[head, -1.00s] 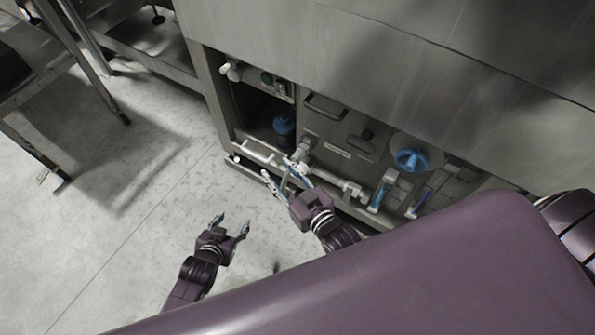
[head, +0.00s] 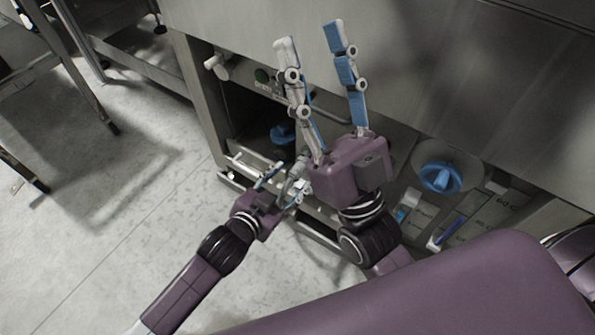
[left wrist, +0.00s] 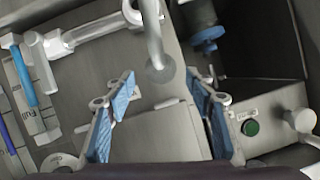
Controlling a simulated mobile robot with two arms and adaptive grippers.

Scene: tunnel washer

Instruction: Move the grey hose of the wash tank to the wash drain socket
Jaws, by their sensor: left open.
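The grey hose (left wrist: 153,38) runs down from the top of the left wrist view, and its rounded end lies between my left fingertips. In the head view the hose (head: 296,176) is partly hidden by my grippers at the machine's lower front. My left gripper (head: 282,180) is open around or just in front of it; the left wrist view shows a finger on each side (left wrist: 160,80), with gaps. My right gripper (head: 315,30) is open and empty, raised close to the head camera, fingers pointing up. I cannot tell which fitting is the wash drain socket.
A blue part (head: 283,133) sits in a dark recess. A plate with a green dot (head: 262,75) and a white fitting (head: 216,66) are above it. A blue knob (head: 440,178) is on the right. The floor (head: 110,230) at left is clear.

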